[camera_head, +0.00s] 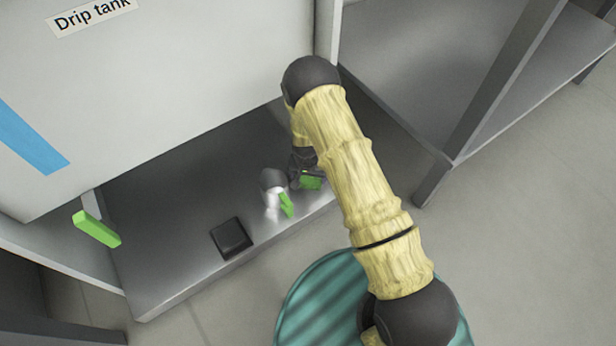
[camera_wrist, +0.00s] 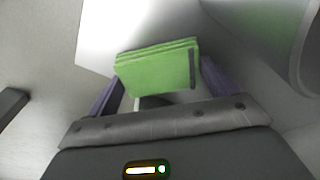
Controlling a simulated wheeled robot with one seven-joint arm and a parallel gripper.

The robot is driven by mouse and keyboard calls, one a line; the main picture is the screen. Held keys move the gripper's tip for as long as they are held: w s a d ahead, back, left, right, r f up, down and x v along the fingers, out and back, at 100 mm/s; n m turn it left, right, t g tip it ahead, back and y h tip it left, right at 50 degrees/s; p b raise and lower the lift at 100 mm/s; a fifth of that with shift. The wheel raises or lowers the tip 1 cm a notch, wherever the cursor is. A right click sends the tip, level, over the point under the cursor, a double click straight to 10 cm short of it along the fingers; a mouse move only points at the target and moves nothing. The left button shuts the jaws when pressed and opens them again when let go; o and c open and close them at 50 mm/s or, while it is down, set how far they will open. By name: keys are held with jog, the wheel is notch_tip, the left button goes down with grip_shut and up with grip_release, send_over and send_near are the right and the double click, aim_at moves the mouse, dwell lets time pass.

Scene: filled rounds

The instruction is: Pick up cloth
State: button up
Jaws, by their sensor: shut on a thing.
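The cloth is a green folded stack (camera_wrist: 158,68) with layered edges and a dark strip at its right side. In the wrist view it lies between the two purple fingers of my gripper (camera_wrist: 160,88), which is shut on it. In the head view a small part of the green cloth (camera_head: 312,182) shows at my dark gripper (camera_head: 303,168), beside my arm and over the right end of the grey metal shelf (camera_head: 180,230). My arm hides part of the gripper. I cannot tell whether the cloth touches the shelf.
A small grey-and-white object with a green part (camera_head: 274,188) stands just left of the cloth. A dark square block (camera_head: 231,237) lies further left. The white Drip tank panel (camera_head: 150,90) rises behind. A teal ribbed round object (camera_head: 310,300) is at the front.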

aim_at(308, 179)
notch_tip(308, 179, up, 4)
jog(key=p, duration=0.3)
jog(key=shift+f, duration=0.1)
jog(key=s+d+p, duration=0.2)
jog(key=d+p, duration=0.2)
jog(key=d, duration=0.4)
jog(key=s+d+p, duration=0.3)
jog(key=d, duration=0.6)
jog(key=shift+s+d+f+p, duration=0.15)
jog(key=shift+f+p, duration=0.25)
jog(key=shift+o, duration=1.2)
jog(key=shift+n, duration=0.5)
jog(key=w+r+p, duration=0.1)
jog(key=r+p, duration=0.1)
jog(key=r, duration=0.4)
jog(key=w+r+p, duration=0.1)
jog(key=r+p, duration=0.1)
jog(key=r, duration=0.5)
jog(key=w+a+r+p, duration=0.1)
jog(key=w+r+p, duration=0.1)
jog(key=r, duration=0.4)
jog(key=shift+a+r, duration=0.1)
jog(key=shift+r, duration=0.05)
jog(key=shift+c, duration=0.3)
notch_tip(308, 179, up, 18)
jog(key=n+p, duration=0.1)
jog(key=p, duration=0.3)
jog(key=shift+s+a+r+p, duration=0.15)
jog(key=shift+s+a+p, duration=0.15)
jog(key=shift+a+p, duration=0.15)
